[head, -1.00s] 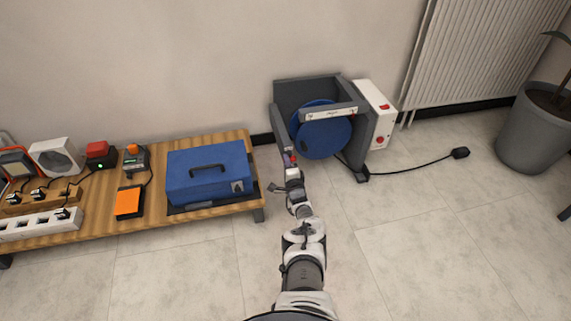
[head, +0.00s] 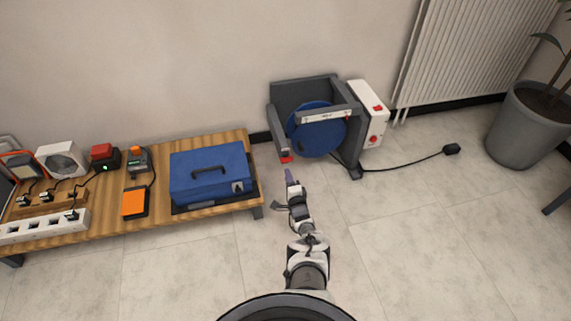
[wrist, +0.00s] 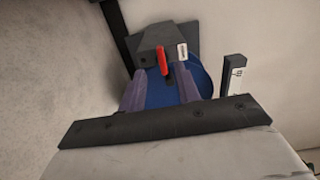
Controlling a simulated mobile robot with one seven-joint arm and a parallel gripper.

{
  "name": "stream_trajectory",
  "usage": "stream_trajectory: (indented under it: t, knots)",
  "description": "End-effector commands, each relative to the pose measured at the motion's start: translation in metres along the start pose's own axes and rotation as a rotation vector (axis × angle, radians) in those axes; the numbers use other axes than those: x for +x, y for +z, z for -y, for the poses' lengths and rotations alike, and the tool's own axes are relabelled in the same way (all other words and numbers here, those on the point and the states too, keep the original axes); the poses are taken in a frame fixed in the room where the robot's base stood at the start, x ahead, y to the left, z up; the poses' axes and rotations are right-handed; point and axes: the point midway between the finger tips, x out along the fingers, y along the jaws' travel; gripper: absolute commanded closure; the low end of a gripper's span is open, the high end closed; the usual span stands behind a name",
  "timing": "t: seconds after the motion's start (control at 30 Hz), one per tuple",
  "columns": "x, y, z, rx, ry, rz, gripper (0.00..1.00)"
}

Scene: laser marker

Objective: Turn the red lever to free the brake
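The red lever (head: 286,159) sits low on the left grey upright of the reel stand. In the wrist view the lever (wrist: 162,60) is a short red bar on a dark grey block, standing nearly upright with a slight tilt. The blue reel disc (head: 318,130) is held in the grey frame (head: 300,92). My gripper (head: 290,173) is just in front of the lever, apart from it. In the wrist view its purple fingers (wrist: 160,88) are spread, with the blue disc showing between them and nothing held. The lever shows beyond the fingertips.
A low wooden bench (head: 150,222) with a blue toolbox (head: 208,175) stands left. The floor right of my arm is clear.

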Motion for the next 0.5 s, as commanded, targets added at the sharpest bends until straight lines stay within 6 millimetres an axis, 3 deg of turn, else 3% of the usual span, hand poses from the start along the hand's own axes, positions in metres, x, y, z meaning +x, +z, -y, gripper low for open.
stream_trajectory:
  t: [0.23,0.5]
  knots:
    - [-0.041,-0.001,0.004,0.000,0.003,-0.002,0.67]
    - [-0.059,0.000,0.000,0.001,0.001,-0.001,0.67]
